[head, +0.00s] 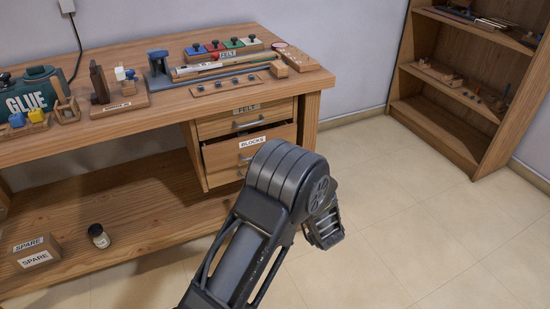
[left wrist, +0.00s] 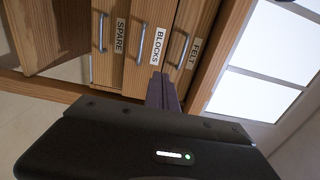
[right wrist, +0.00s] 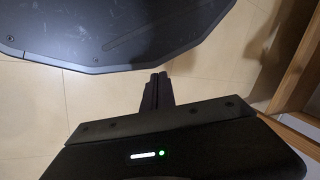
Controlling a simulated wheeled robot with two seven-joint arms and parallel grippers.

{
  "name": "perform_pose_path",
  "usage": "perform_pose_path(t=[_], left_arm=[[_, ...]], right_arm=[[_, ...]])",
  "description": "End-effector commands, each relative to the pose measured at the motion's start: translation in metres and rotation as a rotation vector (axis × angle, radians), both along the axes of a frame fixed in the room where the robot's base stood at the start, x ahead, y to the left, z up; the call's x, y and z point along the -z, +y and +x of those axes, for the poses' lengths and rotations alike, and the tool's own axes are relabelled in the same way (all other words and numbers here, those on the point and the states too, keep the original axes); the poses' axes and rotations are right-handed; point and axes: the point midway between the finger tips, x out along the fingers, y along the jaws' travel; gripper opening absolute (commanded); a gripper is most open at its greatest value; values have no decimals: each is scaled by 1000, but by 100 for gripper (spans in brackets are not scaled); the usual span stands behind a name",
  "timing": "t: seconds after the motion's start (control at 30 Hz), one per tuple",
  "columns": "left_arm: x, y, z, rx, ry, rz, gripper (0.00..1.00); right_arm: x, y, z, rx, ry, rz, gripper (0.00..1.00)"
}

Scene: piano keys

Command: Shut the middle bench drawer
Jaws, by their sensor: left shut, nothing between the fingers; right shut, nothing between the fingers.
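The middle drawer (head: 225,153), labelled BLOCKS, stands slightly out from the bench in the head view; a dark gap shows above its front. Its handle and label show in the left wrist view, where its front (left wrist: 137,75) lies between the SPARE and FELT drawers. My left gripper (left wrist: 165,78) is shut and empty, its tips in front of the BLOCKS front beside the label; I cannot tell whether they touch. In the head view my arm hides those fingertips and part of the drawers. My right gripper (right wrist: 158,76) is shut and empty over the floor.
The FELT drawer (head: 215,128) above looks closed. The bench top (head: 150,118) holds tools, a glue bottle (head: 30,95) and colored blocks. A SPARE box (head: 38,252) and a jar (head: 98,236) sit on the lower shelf. Floor (head: 420,215) is clear toward the bookcase (head: 440,128).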

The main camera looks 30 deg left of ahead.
Motion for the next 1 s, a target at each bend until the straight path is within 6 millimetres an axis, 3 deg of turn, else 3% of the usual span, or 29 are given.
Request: perform_pose_path(t=[0.7,1.0], left_arm=[[3,99,68,-2,-1,0,0],[0,111,76,1,0,1,0]], right_arm=[[35,-9,9,20,-15,-13,0],[38,-10,10,23,-17,-16,0]])
